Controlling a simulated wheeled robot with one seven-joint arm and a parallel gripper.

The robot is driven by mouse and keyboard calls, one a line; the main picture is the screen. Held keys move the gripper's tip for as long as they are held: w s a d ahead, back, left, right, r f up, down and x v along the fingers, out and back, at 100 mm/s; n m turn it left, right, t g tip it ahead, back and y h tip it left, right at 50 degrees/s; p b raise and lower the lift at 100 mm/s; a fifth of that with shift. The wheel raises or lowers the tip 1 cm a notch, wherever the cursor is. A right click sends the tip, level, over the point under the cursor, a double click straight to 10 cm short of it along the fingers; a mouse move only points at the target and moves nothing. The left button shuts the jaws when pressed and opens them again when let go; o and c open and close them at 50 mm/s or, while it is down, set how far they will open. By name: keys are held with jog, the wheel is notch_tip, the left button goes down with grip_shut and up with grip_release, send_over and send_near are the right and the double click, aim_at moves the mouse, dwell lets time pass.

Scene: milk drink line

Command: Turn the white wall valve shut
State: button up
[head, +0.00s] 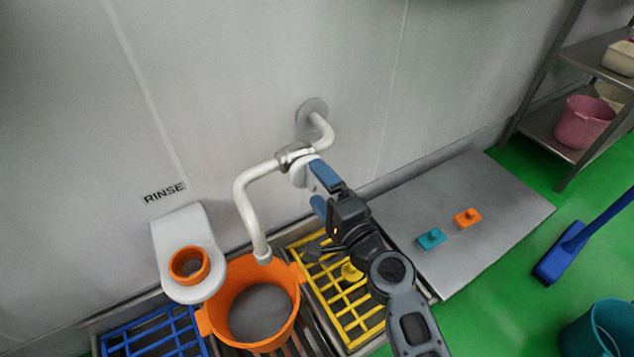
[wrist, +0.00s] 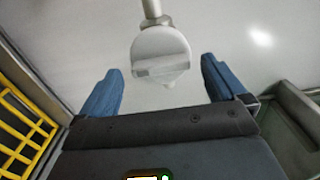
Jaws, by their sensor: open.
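The white wall valve (head: 299,171) sits on a white pipe that comes out of the wall and bends down to a spout (head: 263,256). In the wrist view the valve's round knob (wrist: 161,47) faces me, with a flat bar running roughly level across it. My gripper (head: 319,188) is open in front of the knob. Its two blue fingers stand left and right of the knob in the wrist view (wrist: 161,75), with gaps on both sides. In the head view the upper finger partly covers the knob. I cannot tell whether the fingertips reach past its front.
An orange bucket (head: 222,325) stands under the spout. A yellow grate (head: 335,290) and a blue grate (head: 150,335) flank it. A white wall holder (head: 180,228) carries an orange ring. A grey slab (head: 490,205) at right bears small teal and orange blocks.

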jog(key=v, duration=0.6)
dwell(0.4)
jog(key=s+d+f+n+h, duration=0.25)
jog(key=s+d, duration=0.45)
jog(key=s, duration=0.4)
jog(key=s+d+f+n+h, duration=0.1)
jog(key=s+d+f+h, duration=0.25)
jog(key=s+d, duration=0.5)
jog(key=s+d+r+n+h, duration=0.3)
jog(key=s+r, duration=0.2)
jog(key=s, duration=0.5)
jog(key=s+d+r+n+h, duration=0.1)
jog(key=s+d+r+n, duration=0.1)
jog(key=s+r+n, duration=0.5)
notch_tip(320, 180, up, 24)
jog(key=s+m+p, duration=0.2)
jog(key=p, duration=1.9)
jog(key=shift+a+p, duration=0.2)
jog(key=shift+p, duration=0.1)
